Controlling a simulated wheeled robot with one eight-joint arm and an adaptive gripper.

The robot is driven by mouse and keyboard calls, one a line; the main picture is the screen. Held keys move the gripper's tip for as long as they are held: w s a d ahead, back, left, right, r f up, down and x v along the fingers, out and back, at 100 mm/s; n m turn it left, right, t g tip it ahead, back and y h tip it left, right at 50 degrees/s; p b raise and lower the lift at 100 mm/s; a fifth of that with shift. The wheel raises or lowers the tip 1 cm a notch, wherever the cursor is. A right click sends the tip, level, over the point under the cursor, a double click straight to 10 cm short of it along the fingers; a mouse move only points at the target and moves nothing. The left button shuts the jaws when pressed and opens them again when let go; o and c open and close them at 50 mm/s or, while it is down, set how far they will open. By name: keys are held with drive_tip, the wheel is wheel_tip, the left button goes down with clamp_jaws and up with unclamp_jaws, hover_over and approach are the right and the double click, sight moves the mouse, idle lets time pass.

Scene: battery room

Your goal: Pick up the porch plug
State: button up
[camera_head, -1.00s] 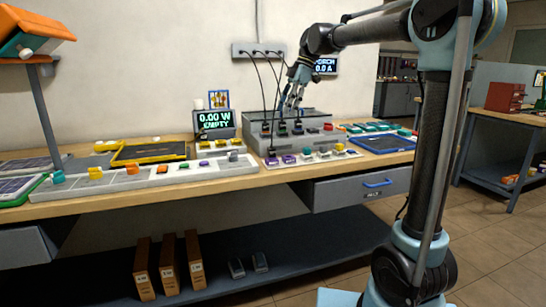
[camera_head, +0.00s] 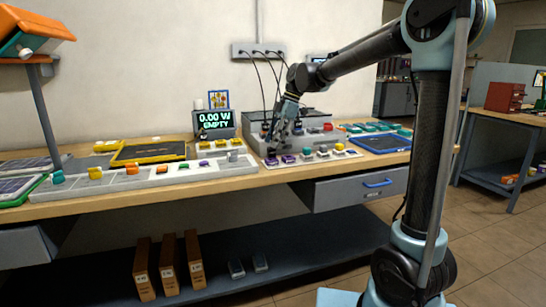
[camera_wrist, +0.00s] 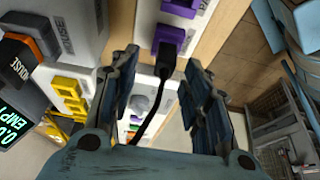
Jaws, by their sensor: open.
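A black plug (camera_wrist: 166,63) with a black cable is at a purple socket (camera_wrist: 168,37) in the wrist view. No label is readable on it, so I cannot confirm that it is the porch plug. My gripper (camera_wrist: 161,60) is open, one finger on each side of this plug, and nothing is clamped. In the head view my gripper (camera_head: 274,148) is low at the left end of the white socket strip (camera_head: 312,158). It hides the plug there. A purple socket (camera_head: 289,158) shows just to its right.
Several cables hang from a grey wall outlet strip (camera_head: 258,51) to the grey unit (camera_head: 318,137) behind my gripper. A plug marked HOIST (camera_wrist: 20,66) is at the left in the wrist view. A display reading EMPTY (camera_head: 214,120) stands left of my gripper.

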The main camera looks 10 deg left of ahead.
sight(272, 149)
drive_tip(key=shift+x, duration=2)
drive_tip(key=shift+s+d, duration=0.1)
drive_tip(key=shift+s, duration=0.1)
clamp_jaws()
drive_tip(key=shift+r, duration=0.1)
